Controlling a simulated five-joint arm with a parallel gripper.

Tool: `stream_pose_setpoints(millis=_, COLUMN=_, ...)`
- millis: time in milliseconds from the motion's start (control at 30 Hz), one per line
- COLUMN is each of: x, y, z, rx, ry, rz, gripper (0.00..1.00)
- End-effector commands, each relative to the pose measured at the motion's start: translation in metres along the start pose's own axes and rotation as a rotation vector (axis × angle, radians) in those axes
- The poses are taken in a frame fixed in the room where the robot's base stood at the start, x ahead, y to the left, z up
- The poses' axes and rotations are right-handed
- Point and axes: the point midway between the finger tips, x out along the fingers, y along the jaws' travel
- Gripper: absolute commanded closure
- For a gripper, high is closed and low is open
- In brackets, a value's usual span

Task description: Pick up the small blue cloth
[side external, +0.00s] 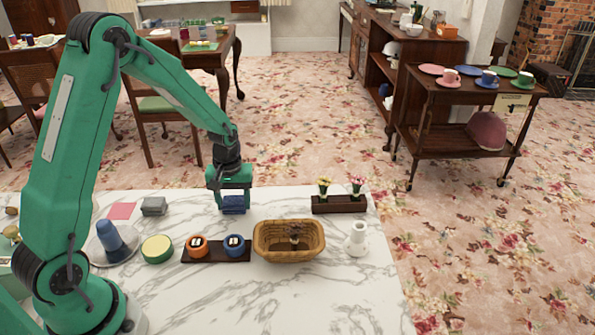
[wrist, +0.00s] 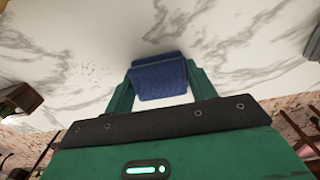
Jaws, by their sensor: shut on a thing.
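The small blue cloth (side external: 233,204) is a dark blue folded piece at the back of the white marble table. My gripper (side external: 231,190) is right above it, pointing down. In the wrist view the cloth (wrist: 160,78) sits between the two green fingers of my gripper (wrist: 161,84), which are shut on it. The far edge of the cloth shows beyond the fingers. I cannot tell whether the cloth touches the marble.
A wicker basket (side external: 288,240), a dark tray (side external: 216,250) with two round tins and a brown flower planter (side external: 339,204) stand nearby. A grey block (side external: 153,206) lies to the left. A white vase (side external: 357,238) stands at the right. Bare marble lies at the front.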

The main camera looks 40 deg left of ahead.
Motion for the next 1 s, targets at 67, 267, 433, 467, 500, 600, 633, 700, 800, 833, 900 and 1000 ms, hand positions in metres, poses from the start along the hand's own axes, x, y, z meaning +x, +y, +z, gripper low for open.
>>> stream_pose_setpoints(millis=67, x=0.0, y=0.0, z=0.0, rx=0.0, ry=0.0, rz=0.0, gripper=0.69)
stream_pose_setpoints(millis=267, x=-0.001, y=0.0, z=0.0, rx=0.0, ry=0.0, rz=0.0, gripper=0.69)
stream_pose_setpoints(millis=433, x=-0.009, y=0.0, z=-0.001, rx=0.0, ry=0.003, rz=0.002, gripper=0.69)
stream_pose_setpoints(millis=467, x=-0.011, y=0.0, z=-0.001, rx=0.0, ry=0.002, rz=0.001, gripper=0.69)
stream_pose_setpoints(millis=500, x=-0.014, y=0.0, z=-0.001, rx=0.0, ry=0.002, rz=0.001, gripper=0.69)
stream_pose_setpoints(millis=600, x=-0.026, y=0.001, z=-0.001, rx=0.0, ry=0.004, rz=0.002, gripper=0.69)
stream_pose_setpoints(millis=633, x=-0.03, y=0.001, z=-0.001, rx=0.0, ry=0.004, rz=0.002, gripper=0.69)
stream_pose_setpoints(millis=700, x=-0.041, y=0.001, z=-0.001, rx=0.0, ry=0.004, rz=0.003, gripper=0.69)
stream_pose_setpoints(millis=800, x=-0.051, y=0.008, z=0.014, rx=0.005, ry=0.002, rz=0.001, gripper=0.69)
stream_pose_setpoints(millis=833, x=-0.054, y=0.011, z=0.019, rx=0.005, ry=0.002, rz=0.001, gripper=0.69)
stream_pose_setpoints(millis=900, x=-0.061, y=0.016, z=0.03, rx=0.006, ry=0.002, rz=0.002, gripper=0.69)
stream_pose_setpoints(millis=1000, x=-0.072, y=0.025, z=0.047, rx=0.006, ry=0.003, rz=0.002, gripper=0.69)
